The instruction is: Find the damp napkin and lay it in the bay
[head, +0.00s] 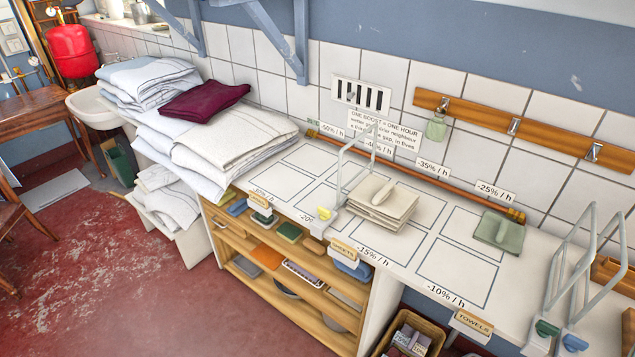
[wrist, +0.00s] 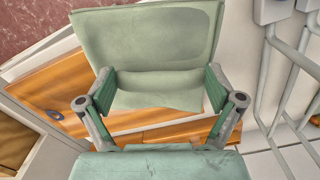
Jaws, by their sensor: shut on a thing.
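In the wrist view my gripper (wrist: 160,92) is shut on a pale green folded cloth (wrist: 150,38), pinching a raised ridge of it between the green finger pads. The cloth has a darker patch along its upper right; I cannot tell for sure that this is damp. My gripper does not show in the head view. There, another green folded cloth (head: 499,232) with a ridge lies on the white counter (head: 560,262) near the -25% label. Beige folded cloths (head: 382,205) are stacked in an outlined bay. An empty outlined bay (head: 458,270) lies in front of the green cloth.
Wire frames (head: 568,285) stand at the counter's right end. Another wire frame (head: 346,175) rises left of the beige stack. White linen piles (head: 225,145) and a maroon cloth (head: 205,101) fill the left end. An orange wooden surface (wrist: 75,88) lies beyond the held cloth.

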